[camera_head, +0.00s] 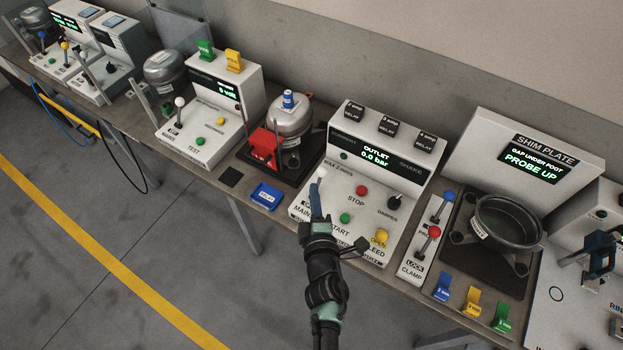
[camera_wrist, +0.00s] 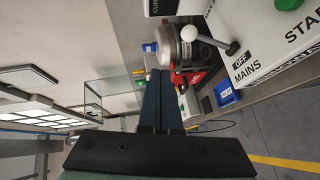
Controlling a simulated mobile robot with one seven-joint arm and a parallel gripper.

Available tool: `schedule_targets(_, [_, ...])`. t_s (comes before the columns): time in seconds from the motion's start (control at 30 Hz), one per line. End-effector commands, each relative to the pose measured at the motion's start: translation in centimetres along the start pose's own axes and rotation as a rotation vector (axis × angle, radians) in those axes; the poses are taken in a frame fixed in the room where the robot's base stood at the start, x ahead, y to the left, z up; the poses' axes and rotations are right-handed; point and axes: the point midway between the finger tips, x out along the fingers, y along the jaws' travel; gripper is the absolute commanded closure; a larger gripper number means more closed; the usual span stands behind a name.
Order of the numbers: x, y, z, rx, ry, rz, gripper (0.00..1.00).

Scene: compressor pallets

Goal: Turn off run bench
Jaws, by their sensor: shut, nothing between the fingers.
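The run bench is the white console (camera_head: 352,161) in the middle of the head view. Its display (camera_head: 376,155) reads "OUTLET 0.0 bar". A red STOP button (camera_head: 361,190), green START button (camera_head: 345,217), black damper knob (camera_head: 394,202) and yellow bleed knob (camera_head: 382,236) sit on its face. The MAINS lever shows in the wrist view, with a white ball (camera_wrist: 189,32) and an OFF label beside its base. In the head view my gripper mostly hides it. My gripper (camera_head: 317,188) is shut and empty over the console's left edge; its blue fingers (camera_wrist: 160,75) fill the wrist view's centre.
A compressor (camera_head: 291,118) with a red part (camera_head: 263,145) stands left of the console. A blue tray (camera_head: 267,196) lies at the bench's front edge. A lever panel (camera_head: 417,262) and the shim plate station (camera_head: 533,152) stand right. Open floor lies in front.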

Motion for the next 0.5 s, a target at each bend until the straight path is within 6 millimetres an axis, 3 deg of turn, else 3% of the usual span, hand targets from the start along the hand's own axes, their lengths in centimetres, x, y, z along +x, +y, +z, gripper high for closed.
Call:
schedule_targets(0.2, [-2.8,0.9,0.1,-0.001,0.0,-0.001,1.0])
schedule_targets(0.5, [-3.4,0.9,0.1,0.0,0.0,0.0,1.0])
